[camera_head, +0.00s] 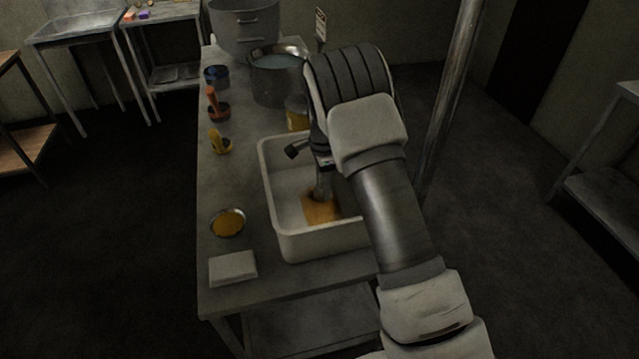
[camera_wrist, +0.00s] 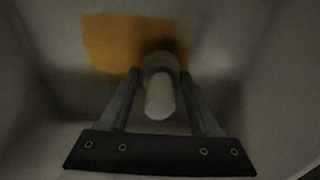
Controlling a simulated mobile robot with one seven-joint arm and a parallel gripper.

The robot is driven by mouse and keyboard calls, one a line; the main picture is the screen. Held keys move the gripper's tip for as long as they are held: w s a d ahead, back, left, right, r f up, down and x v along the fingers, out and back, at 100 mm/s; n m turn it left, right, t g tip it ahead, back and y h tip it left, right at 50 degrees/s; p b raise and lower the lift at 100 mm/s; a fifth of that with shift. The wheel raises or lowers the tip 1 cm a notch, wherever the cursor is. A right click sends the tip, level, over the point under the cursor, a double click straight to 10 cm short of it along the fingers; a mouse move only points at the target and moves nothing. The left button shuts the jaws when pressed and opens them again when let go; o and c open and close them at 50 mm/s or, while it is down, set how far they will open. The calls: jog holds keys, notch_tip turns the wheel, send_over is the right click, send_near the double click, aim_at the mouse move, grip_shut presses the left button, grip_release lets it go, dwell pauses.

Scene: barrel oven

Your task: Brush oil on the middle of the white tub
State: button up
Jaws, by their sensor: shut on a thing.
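The white tub (camera_head: 277,205) stands on the grey table, open at the top. An orange-yellow patch (camera_head: 314,212) shows on its floor, near the middle; it also shows in the wrist view (camera_wrist: 110,42). My gripper (camera_head: 322,182) reaches down inside the tub and is shut on a pale round handle (camera_wrist: 160,98), likely the brush. The handle's far end is over or beside the patch's edge. The bristles are hidden, so I cannot tell whether they touch the floor. A small round dish of yellow liquid (camera_head: 228,222), likely oil, sits left of the tub.
A white block (camera_head: 233,267) lies near the table's front. Behind the tub stand a metal pot (camera_head: 275,85), a larger pot (camera_head: 245,25), a yellow container (camera_head: 297,118), an orange-handled item (camera_head: 216,103), a yellow item (camera_head: 219,143) and a blue tin (camera_head: 216,75). A post (camera_head: 450,90) rises at right.

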jog(key=shift+s+d, duration=0.2)
jog(key=shift+s, duration=0.9)
jog(key=shift+s+d, duration=0.2)
jog(key=shift+s, duration=0.85)
jog(key=shift+s+d, duration=0.2)
jog(key=shift+s, duration=0.9)
jog(key=shift+w+a+f, duration=0.1)
jog(key=shift+w+a, duration=0.1)
jog(key=shift+w, duration=0.95)
jog(key=shift+w+a+r, duration=0.1)
jog(key=shift+w+a, duration=0.15)
jog(key=shift+w, duration=0.85)
jog(key=shift+w+a+f, duration=0.1)
jog(key=shift+w+a, duration=0.1)
jog(key=shift+w, duration=0.95)
jog(key=shift+r+p, duration=2)
jog(key=shift+r, duration=1.05)
jog(key=shift+r, duration=0.1)
